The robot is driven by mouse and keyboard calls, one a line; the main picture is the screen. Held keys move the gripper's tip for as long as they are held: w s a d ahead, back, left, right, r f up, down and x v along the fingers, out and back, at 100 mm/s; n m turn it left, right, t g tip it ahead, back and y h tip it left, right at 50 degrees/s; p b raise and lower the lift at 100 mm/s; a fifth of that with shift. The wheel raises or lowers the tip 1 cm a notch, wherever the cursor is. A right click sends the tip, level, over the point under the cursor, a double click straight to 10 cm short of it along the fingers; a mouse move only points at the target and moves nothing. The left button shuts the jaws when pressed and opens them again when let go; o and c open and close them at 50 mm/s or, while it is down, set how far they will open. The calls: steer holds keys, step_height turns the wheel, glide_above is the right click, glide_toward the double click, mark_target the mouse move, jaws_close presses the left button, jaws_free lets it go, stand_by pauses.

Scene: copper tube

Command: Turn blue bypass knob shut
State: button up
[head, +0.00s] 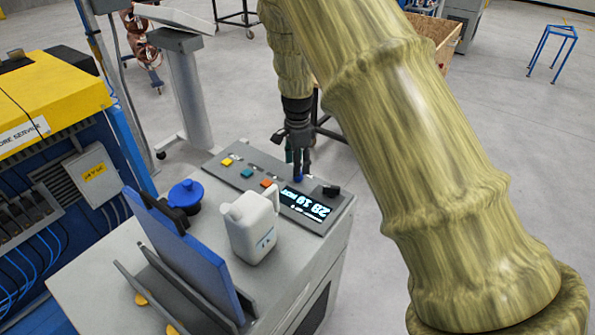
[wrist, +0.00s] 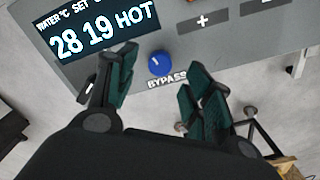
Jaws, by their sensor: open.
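The blue bypass knob (wrist: 160,63) sits on the grey panel, above the printed word BYPASS in the wrist view. A pale pointer mark shows on its face. In the head view only a bit of the blue knob (head: 298,178) shows beneath my fingers. My gripper (wrist: 158,82) is open, with one green-padded finger to the left of the knob and one to the right. The fingers look apart from the knob. In the head view my gripper (head: 298,165) points down over the panel. How near the fingertips are to the panel surface I cannot tell.
A lit display (head: 305,203) reading 28 19 HOT lies beside the knob. Coloured buttons (head: 247,172) line the panel. A white jug (head: 251,225), a blue-lidded pot (head: 186,196) and an upright blue board (head: 180,250) stand on the same cabinet. Open floor lies to the right.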

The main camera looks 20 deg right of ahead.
step_height(320, 180, up, 7)
stand_by(0.3)
steer(key=shift+d+f+n+p, duration=0.1)
steer(key=shift+f+n+p, duration=1.45)
steer(key=shift+n, duration=2.9)
steer(key=shift+d+f+n+p, duration=0.1)
steer(key=shift+f+n+p, duration=0.55)
steer(key=shift+f+n, duration=2.75)
steer(key=shift+f+n+p, duration=0.95)
steer(key=shift+n+p, duration=0.15)
steer(key=shift+n, duration=4.35)
